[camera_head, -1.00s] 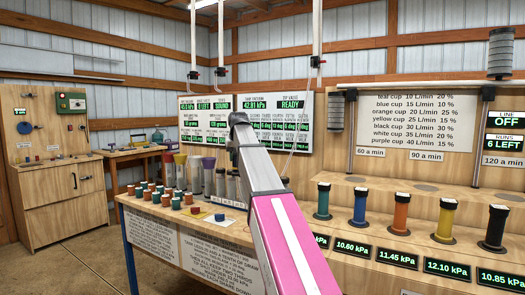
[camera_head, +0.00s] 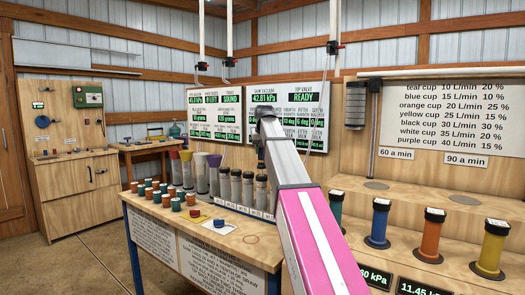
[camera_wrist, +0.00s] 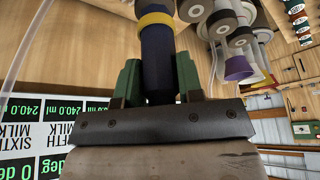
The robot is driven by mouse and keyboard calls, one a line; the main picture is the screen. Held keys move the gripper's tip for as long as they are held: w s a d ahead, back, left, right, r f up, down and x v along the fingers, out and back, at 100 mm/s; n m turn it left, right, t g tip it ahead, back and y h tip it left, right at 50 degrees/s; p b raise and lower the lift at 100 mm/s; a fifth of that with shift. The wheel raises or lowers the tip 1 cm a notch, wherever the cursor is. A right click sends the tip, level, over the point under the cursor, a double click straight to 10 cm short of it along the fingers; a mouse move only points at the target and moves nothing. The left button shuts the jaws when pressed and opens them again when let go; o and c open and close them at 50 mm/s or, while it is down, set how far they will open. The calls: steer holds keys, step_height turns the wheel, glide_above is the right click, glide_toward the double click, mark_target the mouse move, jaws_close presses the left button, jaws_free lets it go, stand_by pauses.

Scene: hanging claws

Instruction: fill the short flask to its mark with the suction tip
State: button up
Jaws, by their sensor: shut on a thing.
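In the wrist view my gripper (camera_wrist: 155,85) has its green fingers closed on a dark navy tube with a yellow band (camera_wrist: 156,45), likely the suction tip; its far end runs out of the frame. In the head view the end of my arm hangs by the board, and its fingers are hidden or too small to make out. A row of clear cylinders with dark tops (camera_head: 236,186) stands on the bench to its left. Taller vessels with coloured funnel tops (camera_head: 200,172) stand further left. I cannot tell which one is the short flask.
Several small orange and green capped pots (camera_head: 160,192) stand at the bench's left. Coloured cylinders (camera_head: 378,222) line the right counter. A readout board (camera_head: 290,110) stands behind; hanging lines drop from above.

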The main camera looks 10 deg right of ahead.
mark_target(262, 156)
steer(key=shift+f, duration=0.7)
steer(key=shift+f, duration=0.2)
stand_by(0.9)
steer(key=shift+f, duration=0.85)
steer(key=shift+r, duration=0.15)
steer(key=shift+r, duration=1.9)
steer(key=shift+s, duration=0.1)
